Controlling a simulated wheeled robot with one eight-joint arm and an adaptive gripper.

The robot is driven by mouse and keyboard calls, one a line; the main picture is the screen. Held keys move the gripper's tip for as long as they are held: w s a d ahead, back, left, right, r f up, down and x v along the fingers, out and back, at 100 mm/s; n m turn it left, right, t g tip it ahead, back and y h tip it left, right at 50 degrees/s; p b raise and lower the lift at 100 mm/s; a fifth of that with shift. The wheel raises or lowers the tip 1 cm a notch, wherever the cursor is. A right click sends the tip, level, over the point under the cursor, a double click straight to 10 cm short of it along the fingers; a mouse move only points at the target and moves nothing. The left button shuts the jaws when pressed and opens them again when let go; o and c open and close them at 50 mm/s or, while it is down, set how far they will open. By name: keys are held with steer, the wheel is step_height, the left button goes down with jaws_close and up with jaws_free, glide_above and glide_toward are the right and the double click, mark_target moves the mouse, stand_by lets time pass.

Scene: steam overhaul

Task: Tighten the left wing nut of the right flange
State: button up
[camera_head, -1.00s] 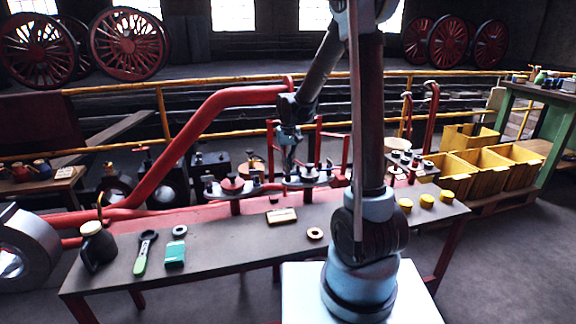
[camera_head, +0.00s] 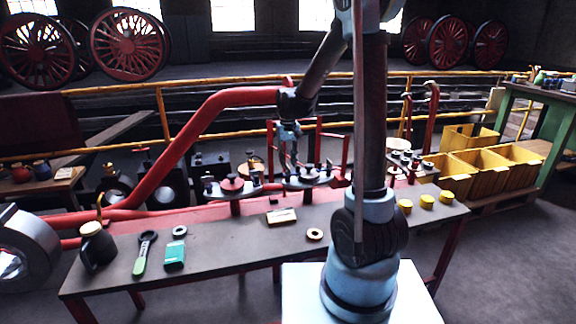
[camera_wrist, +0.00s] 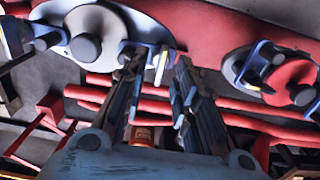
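The right flange (camera_head: 309,180) is a grey plate with a raised round middle, on a stand on the long bench. In the wrist view its round grey plate (camera_wrist: 96,22) is at the upper left. Its left wing nut (camera_wrist: 161,58) shows in the wrist view as a blue bracket-like shape just right of the plate. My gripper (camera_head: 289,168) points down at the left side of this flange. In the wrist view its fingers (camera_wrist: 156,62) are apart, with the wing nut near and between the tips. Whether they touch it cannot be told.
The left flange (camera_head: 231,188), with a red disc, stands close by; it also shows in the wrist view (camera_wrist: 291,78). A big red pipe (camera_head: 185,140) rises behind. The bench (camera_head: 215,252) holds a wrench (camera_head: 143,255), a green box (camera_head: 174,255), a ring (camera_head: 314,234) and yellow caps (camera_head: 426,201).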

step_height(320, 180, up, 10)
stand_by(0.5)
steer(key=s+d+m+t, duration=0.1)
steer(key=s+d, duration=1.1)
steer(key=s, duration=0.5)
steer(key=s+d+f, duration=0.3)
steer(key=s+f, duration=0.1)
steer(key=s, duration=0.3)
steer(key=s+d+f+m+t, duration=0.1)
steer(key=s+d+f, duration=0.1)
steer(key=s+f, duration=0.3)
steer(key=s, duration=0.3)
steer(key=shift+d+f+m, duration=0.3)
steer(key=shift+d, duration=0.1)
steer(key=shift+s, duration=0.1)
